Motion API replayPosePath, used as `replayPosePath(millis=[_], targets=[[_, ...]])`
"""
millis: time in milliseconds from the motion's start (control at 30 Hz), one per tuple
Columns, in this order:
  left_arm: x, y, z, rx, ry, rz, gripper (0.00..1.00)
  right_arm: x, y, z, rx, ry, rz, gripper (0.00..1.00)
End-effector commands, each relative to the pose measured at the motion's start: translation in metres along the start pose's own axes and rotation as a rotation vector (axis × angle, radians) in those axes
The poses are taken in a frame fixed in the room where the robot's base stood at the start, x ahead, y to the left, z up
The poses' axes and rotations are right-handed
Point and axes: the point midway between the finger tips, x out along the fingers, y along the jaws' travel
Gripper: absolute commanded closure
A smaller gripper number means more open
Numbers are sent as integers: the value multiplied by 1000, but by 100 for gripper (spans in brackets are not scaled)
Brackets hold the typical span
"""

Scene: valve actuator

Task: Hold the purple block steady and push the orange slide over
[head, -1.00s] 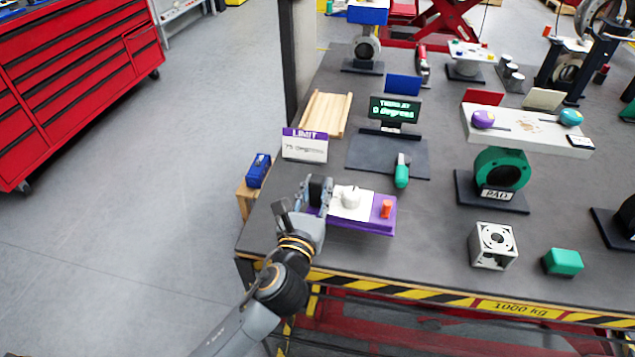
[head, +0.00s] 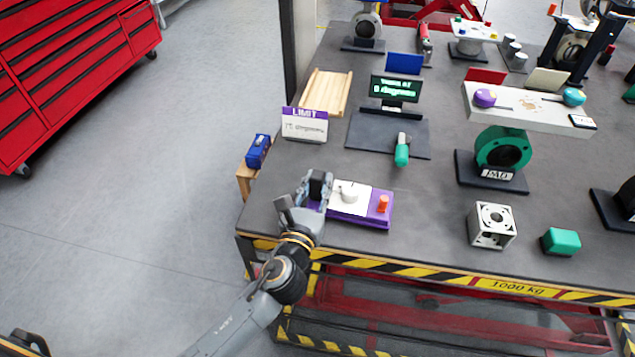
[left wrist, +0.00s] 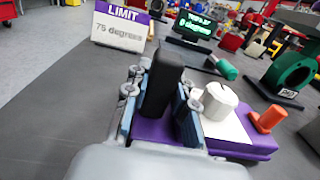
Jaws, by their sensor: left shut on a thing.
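The purple block (head: 350,217) lies near the front edge of the table, with a white plate and a round white knob (head: 349,192) on top. The orange slide (head: 383,204) stands upright at the block's right end; it also shows in the left wrist view (left wrist: 268,119). My left gripper (head: 318,190) is at the block's left end, shut on a black upright part (left wrist: 163,80) there. The fingers hide how that part joins the purple block (left wrist: 243,143). My right gripper is not in view.
A LIMIT sign (head: 304,125) reading 75 degrees and a display (head: 395,89) stand behind the block. A green-handled tool (head: 402,153) lies behind it. A metal cube (head: 491,225) and green block (head: 561,242) stand right, with bare table between.

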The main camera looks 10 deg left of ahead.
Motion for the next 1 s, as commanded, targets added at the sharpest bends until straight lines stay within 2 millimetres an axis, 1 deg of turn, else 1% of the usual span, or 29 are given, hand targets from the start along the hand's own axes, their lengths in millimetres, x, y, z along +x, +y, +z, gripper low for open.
replayPosePath(millis=[100,600,1000], targets=[[0,0,2,-2,-4,0,100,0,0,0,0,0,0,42],[0,0,-5,-2,-4,0,100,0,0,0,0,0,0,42],[0,0,-7,-1,-3,0,100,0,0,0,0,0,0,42]])
